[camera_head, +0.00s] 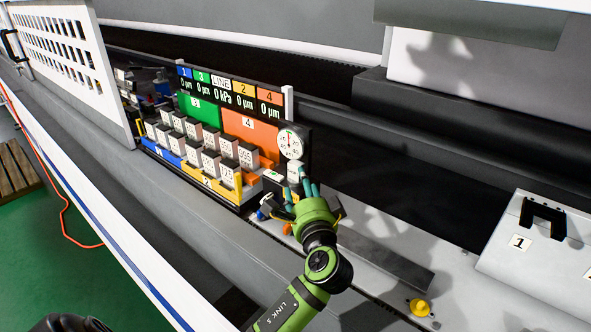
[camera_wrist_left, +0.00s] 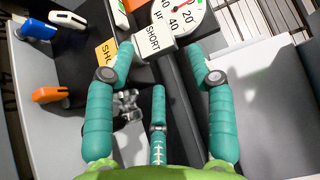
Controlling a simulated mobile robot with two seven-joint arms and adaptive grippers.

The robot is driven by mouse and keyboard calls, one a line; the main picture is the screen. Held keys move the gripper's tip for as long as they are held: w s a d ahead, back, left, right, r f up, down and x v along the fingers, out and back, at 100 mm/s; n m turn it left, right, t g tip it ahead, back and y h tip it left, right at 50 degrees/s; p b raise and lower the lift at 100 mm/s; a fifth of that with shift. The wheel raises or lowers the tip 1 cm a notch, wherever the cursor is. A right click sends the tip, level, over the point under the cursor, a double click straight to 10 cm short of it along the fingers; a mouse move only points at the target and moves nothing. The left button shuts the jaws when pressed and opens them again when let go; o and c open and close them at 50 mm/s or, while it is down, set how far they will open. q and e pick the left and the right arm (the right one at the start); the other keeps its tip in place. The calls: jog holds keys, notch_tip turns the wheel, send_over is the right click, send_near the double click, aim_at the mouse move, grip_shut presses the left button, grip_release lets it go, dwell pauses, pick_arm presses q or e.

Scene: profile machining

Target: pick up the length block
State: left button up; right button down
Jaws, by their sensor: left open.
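A white length block marked SHORT (camera_wrist_left: 152,41) sits just below a round dial gauge (camera_wrist_left: 182,14) in the left wrist view. In the head view, a small white block (camera_head: 294,172) shows below the gauge (camera_head: 291,143), partly behind my fingers. My left gripper (camera_head: 308,188) is open, with its teal fingers pointing at this block. In the left wrist view, the gripper's fingertips (camera_wrist_left: 166,62) lie to either side of the block's lower part, with a third finger below. I cannot tell whether any finger touches it.
A rack of numbered grey blocks (camera_head: 228,172) stands left of the gripper, under a display panel (camera_head: 232,90). Orange (camera_wrist_left: 50,95) and blue (camera_wrist_left: 36,29) pieces lie left in the wrist view. A bracket marked 1 (camera_head: 520,242) and a yellow knob (camera_head: 419,307) are at right.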

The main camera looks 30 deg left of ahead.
aim_at(297, 174)
pick_arm(q)
jog(key=p+x, duration=0.1)
jog(key=x, duration=0.2)
jog(key=shift+r+p, duration=0.15)
jog(key=shift+p, duration=0.15)
jog(key=shift+w+a+f, duration=0.3)
jog(key=shift+w+a, duration=0.6)
grip_shut()
pick_arm(e)
jog(key=shift+a+r, duration=0.25)
jog(key=shift+r, duration=1)
jog(key=shift+d, duration=0.1)
